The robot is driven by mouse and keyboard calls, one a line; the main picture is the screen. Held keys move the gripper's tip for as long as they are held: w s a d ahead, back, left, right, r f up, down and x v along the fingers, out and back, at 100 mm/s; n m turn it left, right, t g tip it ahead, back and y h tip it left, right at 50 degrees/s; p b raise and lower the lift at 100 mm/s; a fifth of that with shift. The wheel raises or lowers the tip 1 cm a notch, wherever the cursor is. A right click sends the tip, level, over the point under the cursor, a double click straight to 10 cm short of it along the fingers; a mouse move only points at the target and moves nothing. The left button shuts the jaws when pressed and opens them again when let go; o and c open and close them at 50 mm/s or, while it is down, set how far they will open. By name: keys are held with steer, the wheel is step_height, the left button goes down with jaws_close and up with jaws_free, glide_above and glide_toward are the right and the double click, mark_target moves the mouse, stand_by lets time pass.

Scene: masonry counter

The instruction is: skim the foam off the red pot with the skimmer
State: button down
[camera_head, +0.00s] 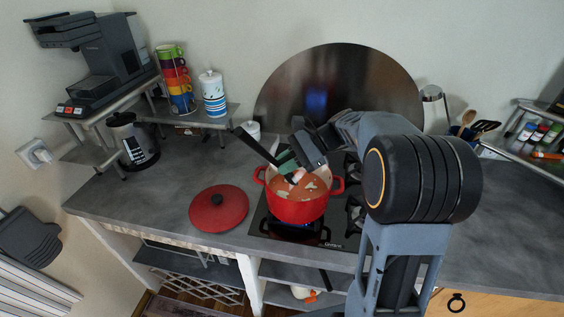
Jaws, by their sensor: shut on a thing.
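The red pot (297,208) stands uncovered on the hob over a blue flame. Orange-brown liquid with pale foam patches (311,186) shows inside it. My gripper (290,160) is over the pot's back left rim and is shut on the skimmer. The skimmer's dark handle (255,145) slants up and left out of the jaws. Its head is small in this view and partly hidden by the gripper, at or just above the liquid. I cannot tell whether it touches the foam.
The red lid (219,208) lies on the counter left of the pot. A kettle (133,139) stands at the left, below a coffee machine (92,62). Stacked cups (176,80) and a white-blue canister (213,94) sit on a shelf. A round metal plate (335,85) leans behind the hob.

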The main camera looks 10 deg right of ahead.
steer(key=w+d+f+b, duration=0.2)
steer(key=w+d+f, duration=0.1)
steer(key=f, duration=0.4)
steer(key=shift+d+f, duration=0.2)
steer(key=shift+d, duration=0.35)
steer(key=shift+w, duration=0.1)
stand_by(0.5)
